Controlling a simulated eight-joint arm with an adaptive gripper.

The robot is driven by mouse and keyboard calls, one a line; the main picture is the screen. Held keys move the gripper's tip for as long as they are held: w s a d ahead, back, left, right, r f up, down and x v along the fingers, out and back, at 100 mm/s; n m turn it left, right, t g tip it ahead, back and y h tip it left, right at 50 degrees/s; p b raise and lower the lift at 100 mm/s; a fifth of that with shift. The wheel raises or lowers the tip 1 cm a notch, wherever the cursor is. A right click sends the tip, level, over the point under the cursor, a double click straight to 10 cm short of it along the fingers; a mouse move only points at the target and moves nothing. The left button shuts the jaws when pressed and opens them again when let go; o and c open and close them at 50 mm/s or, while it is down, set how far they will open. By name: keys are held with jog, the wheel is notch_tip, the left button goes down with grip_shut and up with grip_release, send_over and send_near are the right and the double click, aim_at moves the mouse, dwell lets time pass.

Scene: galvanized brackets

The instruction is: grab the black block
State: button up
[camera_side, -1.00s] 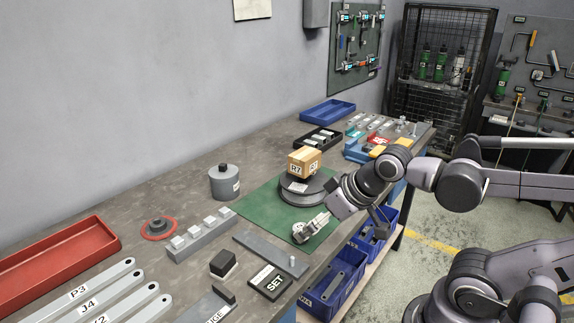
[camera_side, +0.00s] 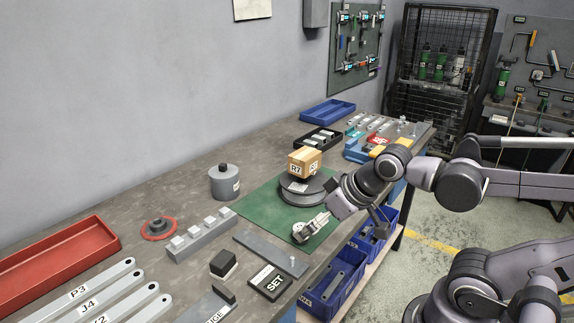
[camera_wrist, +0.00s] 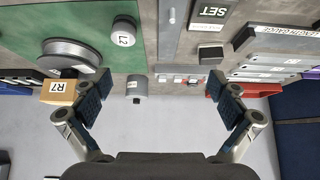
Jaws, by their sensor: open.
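The black block (camera_side: 223,263) stands on the grey bench near its front edge in the side view, left of the black SET plate (camera_side: 270,282). In the wrist view a dark block (camera_wrist: 210,53), which looks like the same one, shows below the SET plate (camera_wrist: 209,12). My gripper (camera_side: 316,222) is open and empty, over the front of the green mat (camera_side: 262,210), apart from the block and to its right. In the wrist view the two fingers (camera_wrist: 163,97) are spread wide with nothing between them.
A flat grey bar with an upright pin (camera_side: 268,254) lies between my gripper and the block. A stepped grey block (camera_side: 202,235) stands behind the black block.

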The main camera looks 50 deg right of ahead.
jog(key=c, duration=0.4)
jog(key=shift+o, duration=0.2)
jog(key=m+g, duration=0.7)
jog(key=m, duration=0.8)
send_over(222, 258)
jog(key=f, duration=0.2)
jog(key=shift+w+a+f+m, duration=0.1)
jog(key=shift+w+f+m, duration=0.15)
jog(key=shift+m, duration=0.15)
notch_tip(222, 258, down, 4)
jog(key=shift+f, duration=0.1)
jog(key=shift+s+f, duration=0.15)
jog(key=shift+f, duration=1.4)
jog(key=shift+s+f, duration=0.1)
jog(key=shift+f, duration=1.4)
